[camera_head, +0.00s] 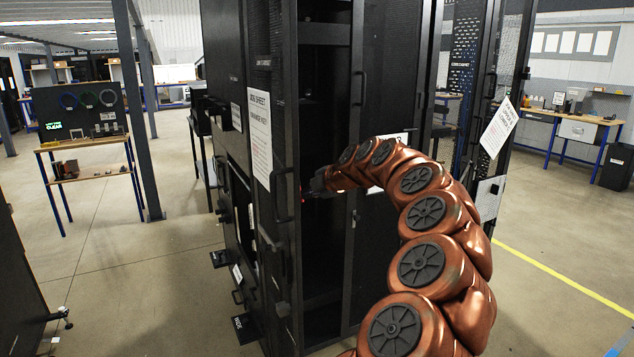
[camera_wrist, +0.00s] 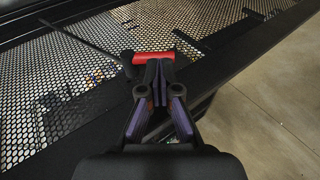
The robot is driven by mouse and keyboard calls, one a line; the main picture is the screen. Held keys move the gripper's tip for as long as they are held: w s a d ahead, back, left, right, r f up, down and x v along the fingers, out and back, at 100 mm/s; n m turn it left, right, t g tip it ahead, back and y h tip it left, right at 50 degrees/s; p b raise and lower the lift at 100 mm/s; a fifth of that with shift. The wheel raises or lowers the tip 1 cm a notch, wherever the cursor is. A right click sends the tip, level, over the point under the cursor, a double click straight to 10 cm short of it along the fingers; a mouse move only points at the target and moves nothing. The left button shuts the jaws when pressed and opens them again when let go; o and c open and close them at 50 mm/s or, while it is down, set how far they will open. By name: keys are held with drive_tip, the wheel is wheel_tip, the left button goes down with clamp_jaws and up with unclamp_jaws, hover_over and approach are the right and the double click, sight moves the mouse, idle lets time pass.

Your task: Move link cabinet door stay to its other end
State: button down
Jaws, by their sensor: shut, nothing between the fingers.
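The link cabinet (camera_head: 271,110) is a tall black cabinet in the middle of the head view, with a tall dark opening beside its paper-covered panel. In the wrist view, what looks like its door stay is a thin black rod (camera_wrist: 82,40) with a red end piece (camera_wrist: 153,58), lying along a perforated metal panel. My gripper (camera_wrist: 159,75) is shut and empty, its purple-sided fingertips together right at the red piece. I cannot tell whether they touch it. In the head view my gripper (camera_head: 312,188) reaches into the dark opening, and the stay cannot be made out there.
A perforated door panel (camera_wrist: 70,85) with a black frame edge crosses the wrist view. Another open mesh door (camera_head: 482,80) stands right of my arm. Handles and a labelled lower plate (camera_head: 245,328) stick out at the cabinet's left. Open floor (camera_head: 560,220) lies at right.

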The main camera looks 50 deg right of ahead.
drive_tip(key=shift+w+f, duration=0.4)
drive_tip(key=shift+w, duration=0.15)
drive_tip(key=shift+d+f+b, duration=0.1)
drive_tip(key=shift+f+b, duration=0.05)
drive_tip(key=shift+b, duration=0.2)
drive_tip(key=shift+f+t+b, duration=0.1)
drive_tip(key=shift+t+b, duration=0.4)
drive_tip(key=shift+b, duration=1.65)
